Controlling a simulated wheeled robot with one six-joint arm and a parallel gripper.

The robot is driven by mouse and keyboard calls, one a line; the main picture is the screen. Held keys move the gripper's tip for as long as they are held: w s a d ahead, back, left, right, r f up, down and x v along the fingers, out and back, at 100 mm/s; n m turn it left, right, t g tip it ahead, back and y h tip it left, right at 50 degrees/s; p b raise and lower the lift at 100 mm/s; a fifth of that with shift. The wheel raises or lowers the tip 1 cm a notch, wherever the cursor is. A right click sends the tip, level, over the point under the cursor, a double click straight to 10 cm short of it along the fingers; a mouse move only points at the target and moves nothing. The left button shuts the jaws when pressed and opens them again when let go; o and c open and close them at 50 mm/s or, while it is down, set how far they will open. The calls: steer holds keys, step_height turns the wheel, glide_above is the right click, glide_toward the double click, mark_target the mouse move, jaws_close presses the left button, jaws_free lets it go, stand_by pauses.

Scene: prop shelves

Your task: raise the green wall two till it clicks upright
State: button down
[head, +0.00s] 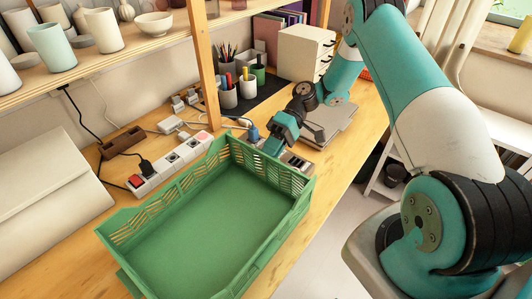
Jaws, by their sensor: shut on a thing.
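The green crate (205,230) stands on the wooden bench, its flat floor bare. Its far short wall, the one at my gripper and taken as green wall two (262,168), is slotted and stands up from the floor; whether it is fully upright is hard to tell. My gripper (276,150) is at the top edge of this wall and shut on it. The fingertips are small and partly hidden. The long left wall (165,190) and the long right wall (285,235) also stand up. The near end is partly cut off by the frame.
A power strip (170,166) with plugs and cables lies left of the crate. Pen cups (228,95), a small drawer box (304,52) and a wooden shelf post (203,65) stand behind. The bench's right edge is close to the crate.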

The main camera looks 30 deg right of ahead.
steer(key=shift+d+f, duration=0.45)
steer(key=shift+f, duration=0.3)
steer(key=shift+w, duration=0.1)
steer(key=c, duration=1.2)
jaws_free()
steer(key=shift+w, duration=0.1)
steer(key=shift+r, duration=0.1)
